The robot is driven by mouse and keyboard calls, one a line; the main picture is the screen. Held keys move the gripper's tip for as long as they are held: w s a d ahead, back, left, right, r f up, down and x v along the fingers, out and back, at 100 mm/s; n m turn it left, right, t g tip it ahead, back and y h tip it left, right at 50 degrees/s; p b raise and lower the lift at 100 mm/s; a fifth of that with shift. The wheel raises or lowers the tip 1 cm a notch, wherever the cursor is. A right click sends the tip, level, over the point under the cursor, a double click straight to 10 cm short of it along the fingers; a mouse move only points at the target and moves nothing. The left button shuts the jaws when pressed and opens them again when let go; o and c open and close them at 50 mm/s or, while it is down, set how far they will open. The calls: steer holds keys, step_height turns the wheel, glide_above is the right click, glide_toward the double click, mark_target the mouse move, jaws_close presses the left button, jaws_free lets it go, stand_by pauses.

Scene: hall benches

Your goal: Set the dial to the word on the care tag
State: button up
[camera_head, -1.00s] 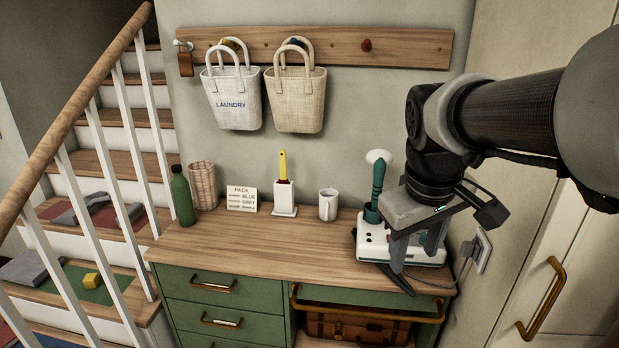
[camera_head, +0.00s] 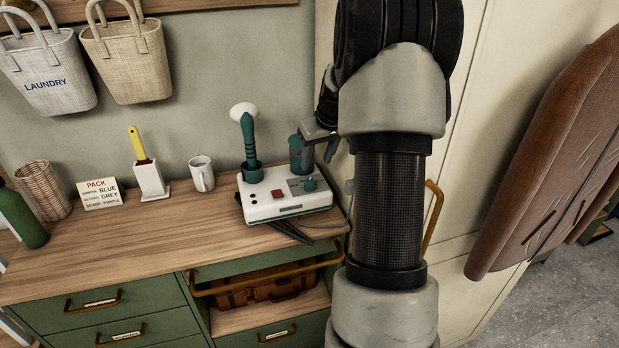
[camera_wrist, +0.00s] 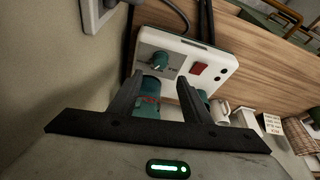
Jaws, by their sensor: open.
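A white appliance (camera_head: 285,207) stands at the right end of the wooden worktop. It has a teal dial (camera_head: 309,184) on its top face, which also shows in the wrist view (camera_wrist: 160,60); the lettering around the dial is too small to read. A teal cylinder (camera_head: 300,152) rises behind the dial. My gripper (camera_wrist: 160,78) is open and empty, pointing towards the dial, with the cylinder showing between its fingers. In the head view my gripper (camera_head: 320,136) is at the appliance's back right, partly hidden by my arm. I cannot make out a care tag.
A teal wand with a white head (camera_head: 248,135) stands at the appliance's back left, and a red switch (camera_head: 277,194) is on its top. A mug (camera_head: 202,176), brush holder (camera_head: 150,180), PACK card (camera_head: 99,194) and wicker basket (camera_head: 43,190) stand further left. The worktop's middle is clear.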

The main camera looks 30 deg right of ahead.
mark_target(310, 181)
steer(key=x, duration=1)
steer(key=shift+w+r, duration=0.1)
steer(key=shift+c, duration=0.2)
steer(key=c, duration=1)
